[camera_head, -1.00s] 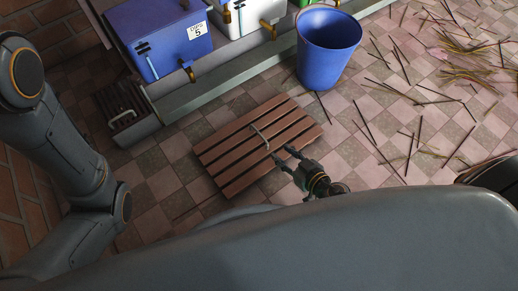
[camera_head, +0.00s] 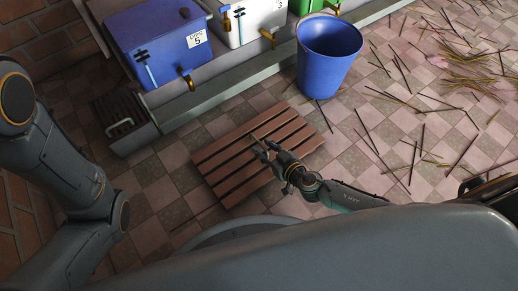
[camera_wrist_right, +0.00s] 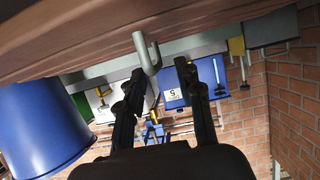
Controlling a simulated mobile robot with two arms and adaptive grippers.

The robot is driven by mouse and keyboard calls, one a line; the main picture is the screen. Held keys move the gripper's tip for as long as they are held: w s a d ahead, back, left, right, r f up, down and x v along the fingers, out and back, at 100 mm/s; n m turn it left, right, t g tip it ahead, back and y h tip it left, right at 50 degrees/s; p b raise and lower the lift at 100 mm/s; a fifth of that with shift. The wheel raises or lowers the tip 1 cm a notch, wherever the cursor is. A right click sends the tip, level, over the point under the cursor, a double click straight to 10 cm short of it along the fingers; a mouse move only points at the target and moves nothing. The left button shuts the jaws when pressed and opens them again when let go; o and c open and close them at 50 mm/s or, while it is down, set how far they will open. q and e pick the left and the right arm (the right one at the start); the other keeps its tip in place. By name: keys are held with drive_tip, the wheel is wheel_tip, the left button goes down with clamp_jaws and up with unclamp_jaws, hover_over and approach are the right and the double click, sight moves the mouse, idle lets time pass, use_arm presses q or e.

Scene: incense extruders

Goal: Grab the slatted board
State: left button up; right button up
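The brown slatted board (camera_head: 232,163) lies on the tiled floor in the middle of the head view. In the right wrist view its brown surface (camera_wrist_right: 75,37) fills the top, and its grey bent handle (camera_wrist_right: 146,52) sticks out from it. My right gripper (camera_head: 262,147) is over the board at the handle, which it partly hides in the head view. In the wrist view my right gripper (camera_wrist_right: 161,72) has its fingers apart, with the handle between the fingertips and not clamped. My left arm shows at the left of the head view, but its gripper does not.
A blue bucket (camera_head: 328,62) stands behind and right of the board. A ledge (camera_head: 215,95) with a blue box (camera_head: 155,45) and a white box (camera_head: 250,20) runs along the back. A dark slatted piece with a handle (camera_head: 120,127) sits at left. Thin sticks (camera_head: 455,100) litter the right floor.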

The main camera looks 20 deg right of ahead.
sight(259, 142)
drive_tip(key=x, duration=0.2)
drive_tip(key=b+x, duration=0.1)
drive_tip(key=x, duration=0.1)
drive_tip(key=shift+w+d, duration=0.1)
drive_tip(key=shift+d, duration=0.15)
clamp_jaws()
drive_tip(key=shift+w+r, duration=0.1)
drive_tip(key=shift+r, duration=0.1)
